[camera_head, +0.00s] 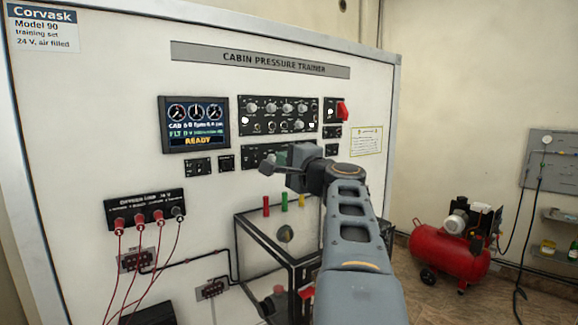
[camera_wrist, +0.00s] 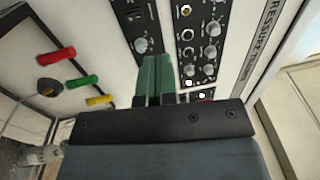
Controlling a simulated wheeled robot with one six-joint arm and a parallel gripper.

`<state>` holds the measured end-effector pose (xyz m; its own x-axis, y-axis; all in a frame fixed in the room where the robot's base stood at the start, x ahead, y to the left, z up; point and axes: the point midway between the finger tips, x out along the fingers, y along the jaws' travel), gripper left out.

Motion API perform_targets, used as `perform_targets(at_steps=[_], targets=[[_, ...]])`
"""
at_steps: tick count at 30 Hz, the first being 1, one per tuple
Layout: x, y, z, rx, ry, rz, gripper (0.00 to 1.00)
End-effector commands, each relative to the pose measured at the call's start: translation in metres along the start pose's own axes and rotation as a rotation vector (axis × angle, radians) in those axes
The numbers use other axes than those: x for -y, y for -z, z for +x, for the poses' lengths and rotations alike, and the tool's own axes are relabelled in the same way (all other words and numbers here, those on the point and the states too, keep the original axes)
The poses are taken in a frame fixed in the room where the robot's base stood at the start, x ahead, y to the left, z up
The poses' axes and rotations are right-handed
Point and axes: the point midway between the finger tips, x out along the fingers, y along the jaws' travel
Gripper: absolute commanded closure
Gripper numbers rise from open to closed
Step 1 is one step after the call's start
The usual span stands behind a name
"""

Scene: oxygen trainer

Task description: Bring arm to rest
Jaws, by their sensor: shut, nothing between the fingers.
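My arm reaches up from the bottom right in the head view, in front of the cabin pressure trainer panel (camera_head: 110,80). My gripper (camera_head: 268,168) points left at the end of the arm, in front of the lower part of the panel's controls. In the wrist view my gripper (camera_wrist: 154,80) shows its two green fingers side by side, shut with nothing between them. The knob panel (camera_wrist: 200,45) lies beyond the fingers in that view. From these views I cannot tell the exact gap between the gripper and the panel.
A display (camera_head: 195,124) reads READY. Red leads hang from a socket block (camera_head: 147,212). A red compressor (camera_head: 450,250) stands on the floor at right.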

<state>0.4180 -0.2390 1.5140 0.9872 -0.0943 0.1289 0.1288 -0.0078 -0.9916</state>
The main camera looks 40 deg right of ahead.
Motion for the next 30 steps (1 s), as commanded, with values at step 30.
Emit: perform_targets(at_steps=[30], targets=[[-0.036, -0.037, -0.004, 0.085, -0.127, -0.072, 1.00]])
